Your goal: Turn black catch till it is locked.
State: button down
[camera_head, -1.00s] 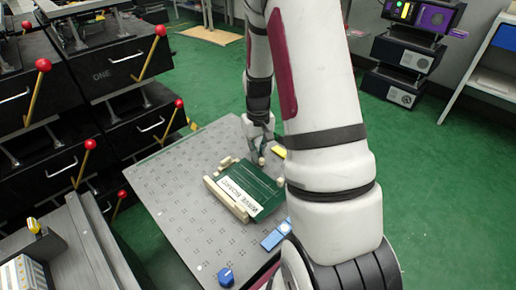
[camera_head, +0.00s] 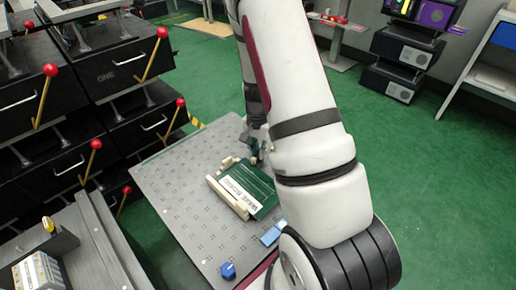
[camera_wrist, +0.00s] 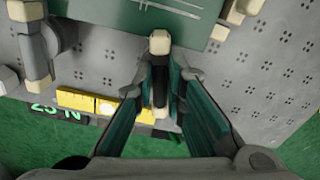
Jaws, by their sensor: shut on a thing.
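The black catch (camera_wrist: 158,85) shows in the wrist view as a narrow dark bar with cream ends, between my fingers. It lies beside the edge of a green board (camera_wrist: 130,15), with its upper cream end at that edge. My gripper (camera_wrist: 160,78) is closed around the catch, one teal-lined finger on each side. In the head view my gripper (camera_head: 254,153) is at the far edge of the green board (camera_head: 262,186), and the catch is too small to make out there. I cannot tell whether it is locked.
The board lies on a grey perforated table (camera_head: 185,190) with cream pieces (camera_head: 228,198) along its left side. A yellow block (camera_wrist: 85,100) and another post (camera_wrist: 35,50) are left of my fingers. A blue knob (camera_head: 228,271) is at the near edge. Red-tipped levers (camera_head: 92,160) stand at left.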

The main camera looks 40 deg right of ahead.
jog(key=shift+m+p, duration=0.55)
jog(key=shift+m, duration=0.85)
jog(key=c, duration=1.6)
grip_release()
jog(key=shift+c, duration=0.2)
notch_tip(320, 180, up, 12)
